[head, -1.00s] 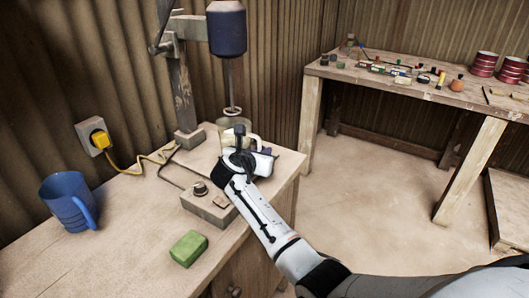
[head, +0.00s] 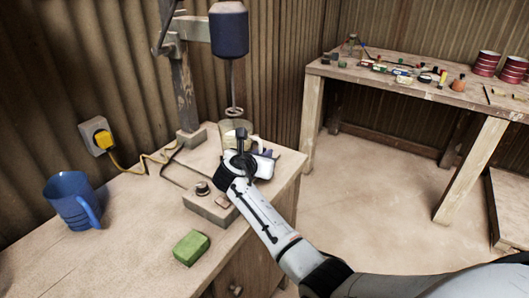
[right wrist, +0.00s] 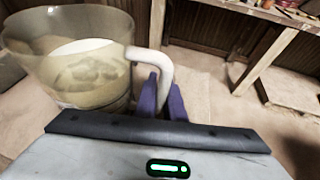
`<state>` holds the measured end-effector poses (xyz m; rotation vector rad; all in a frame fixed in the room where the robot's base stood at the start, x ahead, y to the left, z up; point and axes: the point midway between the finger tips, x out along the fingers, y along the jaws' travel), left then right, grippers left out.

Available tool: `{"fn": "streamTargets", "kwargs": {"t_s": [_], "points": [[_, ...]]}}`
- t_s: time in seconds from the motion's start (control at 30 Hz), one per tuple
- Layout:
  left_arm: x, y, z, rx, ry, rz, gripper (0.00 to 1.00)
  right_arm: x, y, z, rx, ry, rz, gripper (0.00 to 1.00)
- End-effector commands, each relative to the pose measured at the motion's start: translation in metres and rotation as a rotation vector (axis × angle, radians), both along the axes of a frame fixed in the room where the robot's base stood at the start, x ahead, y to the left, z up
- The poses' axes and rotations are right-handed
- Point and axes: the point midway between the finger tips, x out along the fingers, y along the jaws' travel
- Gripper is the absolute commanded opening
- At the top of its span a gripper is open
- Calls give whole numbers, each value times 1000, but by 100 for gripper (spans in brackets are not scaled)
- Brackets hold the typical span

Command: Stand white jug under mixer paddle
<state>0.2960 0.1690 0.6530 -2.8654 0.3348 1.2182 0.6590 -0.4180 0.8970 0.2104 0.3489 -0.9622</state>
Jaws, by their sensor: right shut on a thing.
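The jug (right wrist: 75,60) is see-through and pale, with a white handle (right wrist: 165,68) and cream-coloured contents. It looks upright. In the head view the jug (head: 236,130) is at the mixer, partly hidden behind my right gripper (head: 250,150). The purple fingers of my right gripper (right wrist: 163,98) are shut on the jug's handle. The mixer paddle (head: 233,111) hangs on a thin shaft from the blue mixer head (head: 229,30), and appears just above the jug's rim. I cannot tell whether the jug's base touches the bench. My left gripper is out of view.
On the bench (head: 120,235) are a blue mug (head: 70,198), a green block (head: 191,247) and a switch box (head: 208,207). A yellow plug (head: 103,139) and cable run along the wall. A cluttered table (head: 420,85) stands at the back right.

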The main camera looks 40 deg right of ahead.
Motion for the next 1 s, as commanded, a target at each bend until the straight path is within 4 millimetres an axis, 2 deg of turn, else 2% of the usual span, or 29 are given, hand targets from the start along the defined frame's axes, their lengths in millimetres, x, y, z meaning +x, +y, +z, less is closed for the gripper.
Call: {"fn": "streamTargets", "kwargs": {"t_s": [0.23,0.27,0.3,0.37,0.4,0.67,0.77,1.0], "points": [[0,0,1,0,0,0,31,1,0,1,-1,-5,1,0],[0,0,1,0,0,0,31,1,0,1,-1,-4,1,12],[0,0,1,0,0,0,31,0,0,1,-1,-4,0,19],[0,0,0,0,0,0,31,0,0,1,0,-3,0,29],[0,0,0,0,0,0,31,0,0,1,0,-2,1,31],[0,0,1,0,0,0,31,-2,3,-2,2,5,0,31],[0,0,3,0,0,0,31,-8,12,3,2,3,2,31],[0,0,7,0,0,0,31,-32,48,23,2,-1,2,31]]}}
